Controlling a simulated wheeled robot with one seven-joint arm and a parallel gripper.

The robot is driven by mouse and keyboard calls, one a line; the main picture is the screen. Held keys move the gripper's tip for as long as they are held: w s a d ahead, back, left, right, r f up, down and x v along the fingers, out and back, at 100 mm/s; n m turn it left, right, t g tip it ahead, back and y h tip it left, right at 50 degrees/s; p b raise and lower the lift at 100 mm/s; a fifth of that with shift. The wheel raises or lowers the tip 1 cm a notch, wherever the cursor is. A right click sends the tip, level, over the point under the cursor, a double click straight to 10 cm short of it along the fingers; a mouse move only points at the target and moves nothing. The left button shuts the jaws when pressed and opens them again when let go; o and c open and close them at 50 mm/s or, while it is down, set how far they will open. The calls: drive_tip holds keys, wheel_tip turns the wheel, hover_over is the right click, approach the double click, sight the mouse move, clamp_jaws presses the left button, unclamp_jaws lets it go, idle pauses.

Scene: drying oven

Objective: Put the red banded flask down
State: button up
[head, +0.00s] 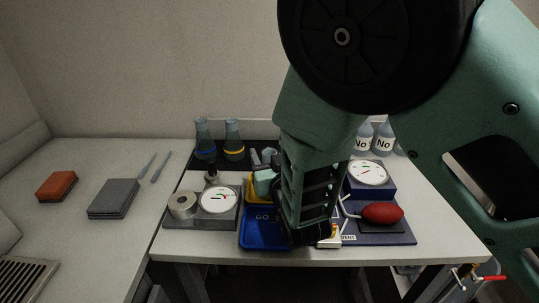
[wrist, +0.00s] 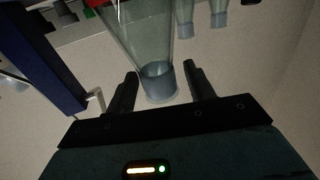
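In the wrist view, a clear conical flask (wrist: 143,38) has its blue-grey neck end between the two black fingers of my gripper (wrist: 162,72). A narrow gap shows on each side of the neck, so the fingers look open around it and not touching. No red band can be made out on this flask. In the head view my arm covers the fingers and this flask. There, a blue-banded flask (head: 204,143) and a yellow-banded flask (head: 233,142) stand upright at the back of the table.
A blue tray (head: 257,240) lies at the front of the table (head: 180,249). A dial device (head: 218,199) stands left, and another dial (head: 367,173) with a red bulb (head: 382,213) right. Labelled bottles (head: 383,140) stand behind. The left counter has a grey block (head: 113,198).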

drive_tip(key=shift+r+p, duration=0.3)
drive_tip(key=s+d+f+g+b, duration=0.1)
drive_tip(key=s+g, duration=0.1)
drive_tip(key=s, duration=0.2)
drive_tip(key=s+f+g, duration=0.1)
drive_tip(key=s+g, duration=0.1)
drive_tip(key=s, duration=0.2)
drive_tip(key=s+d+f+g+b, duration=0.1)
drive_tip(key=s+g, duration=0.1)
drive_tip(key=s, duration=0.2)
drive_tip(key=shift+s+d+f+m+b, duration=0.2)
drive_tip(key=shift+s+d+m+b, duration=0.1)
drive_tip(key=shift+s+d, duration=0.1)
drive_tip(key=s+g, duration=0.3)
drive_tip(key=shift+s+n+g, duration=0.3)
drive_tip(key=shift+s+n, duration=0.05)
drive_tip(key=shift+n, duration=0.05)
drive_tip(key=s+d+r+n+g+h, duration=0.2)
drive_tip(key=s+d+g, duration=0.2)
drive_tip(key=s, duration=0.3)
drive_tip(key=s+d+r+n+g+h, duration=0.2)
drive_tip(key=s+d+g, duration=0.1)
drive_tip(key=s+d, duration=0.4)
drive_tip(key=shift+r+g, duration=0.25)
drive_tip(key=shift+g, duration=0.15)
